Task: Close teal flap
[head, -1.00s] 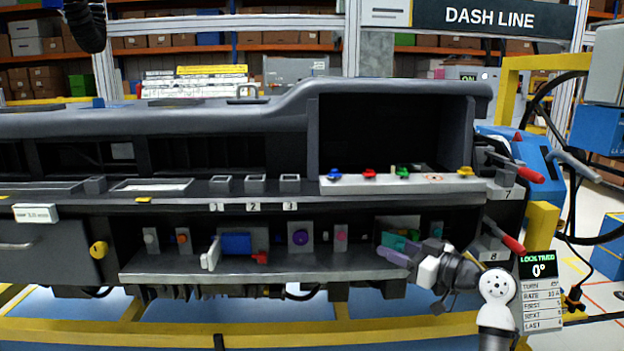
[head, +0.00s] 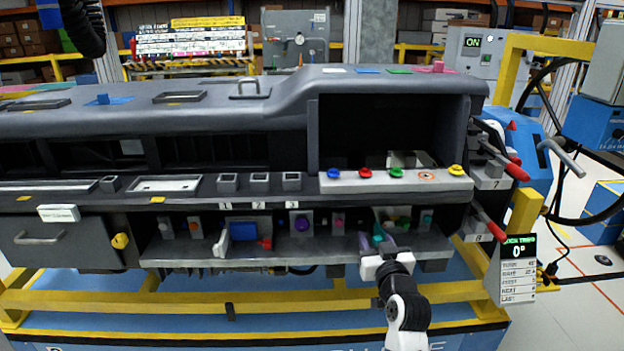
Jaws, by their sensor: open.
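The teal flap (head: 378,234) shows in the head view at the lower shelf of the dashboard, right of the middle. It stands out from its grey housing (head: 393,215), tilted, and its lower part is partly hidden by my gripper. My gripper (head: 377,243) is open, with its purple-grey fingers right at the flap. I cannot tell whether the fingers touch it. My white and black wrist is below and in front of the shelf.
A blue block with a white lever (head: 221,243) and a purple knob (head: 302,223) sit left on the same shelf. Red-handled levers (head: 489,225) stick out at the right. Coloured buttons (head: 396,173) line the ledge above. The floor in front of the yellow rail is clear.

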